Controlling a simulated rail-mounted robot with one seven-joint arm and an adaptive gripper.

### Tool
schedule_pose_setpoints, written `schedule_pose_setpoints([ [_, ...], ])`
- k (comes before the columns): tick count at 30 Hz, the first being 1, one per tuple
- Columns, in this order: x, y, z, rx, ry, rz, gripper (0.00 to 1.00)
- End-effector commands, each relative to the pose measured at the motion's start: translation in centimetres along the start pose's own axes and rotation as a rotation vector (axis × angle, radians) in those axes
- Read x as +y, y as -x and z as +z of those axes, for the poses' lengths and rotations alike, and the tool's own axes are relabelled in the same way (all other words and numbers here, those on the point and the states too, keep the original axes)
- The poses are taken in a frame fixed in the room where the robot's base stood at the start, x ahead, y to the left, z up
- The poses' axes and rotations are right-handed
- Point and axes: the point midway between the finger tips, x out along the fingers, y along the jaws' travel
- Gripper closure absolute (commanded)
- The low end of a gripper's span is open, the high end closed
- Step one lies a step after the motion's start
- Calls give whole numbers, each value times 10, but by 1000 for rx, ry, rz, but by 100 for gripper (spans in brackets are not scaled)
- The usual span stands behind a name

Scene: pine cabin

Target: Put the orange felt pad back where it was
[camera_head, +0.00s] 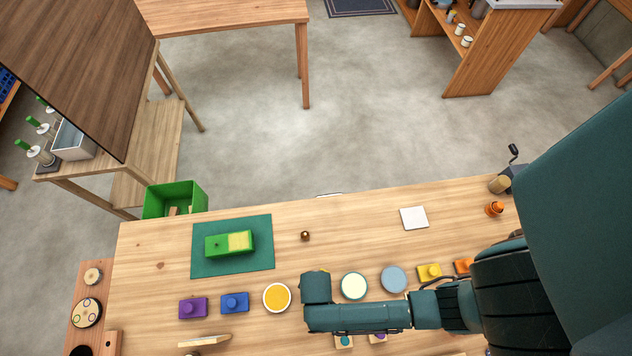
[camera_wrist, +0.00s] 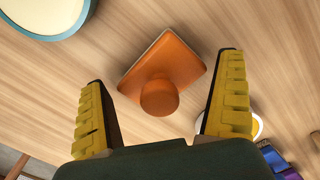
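In the wrist view, an orange pad (camera_wrist: 162,73), a square plate with a round knob on top, lies on the wooden table. My gripper (camera_wrist: 163,70) is open above it, with one yellow finger on each side and neither visibly touching it. In the head view, my gripper's body (camera_head: 317,287) is over the row of items and hides this pad. Another orange knobbed piece (camera_head: 463,265) lies farther right in that view, partly cut off by my arm.
A yellow dish (camera_head: 277,297) with a white rim and a pale teal-rimmed disc (camera_head: 354,286) flank my gripper. Blue (camera_head: 235,302) and purple (camera_head: 193,308) blocks lie left. A green mat (camera_head: 204,262) bears a green block (camera_head: 229,243). The table's back middle is mostly free.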

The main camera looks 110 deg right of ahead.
Motion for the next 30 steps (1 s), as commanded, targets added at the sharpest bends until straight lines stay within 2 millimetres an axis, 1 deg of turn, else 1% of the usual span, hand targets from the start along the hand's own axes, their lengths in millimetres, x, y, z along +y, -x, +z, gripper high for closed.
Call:
schedule_pose_setpoints([
  [3,0,2,0,1,0,0,0],
  [5,0,7,0,1,0,0,0],
  [6,0,13,0,0,0,0,0],
  [8,0,25,-1,3,0,-1,0],
  [15,0,86,-1,4,0,-2,0],
  [19,0,109,-1,2,0,-1,0],
  [21,0,117,0,0,0,0,0],
  [24,0,122,0,0,0,0,0],
  [30,0,122,0,-1,0,0,0],
])
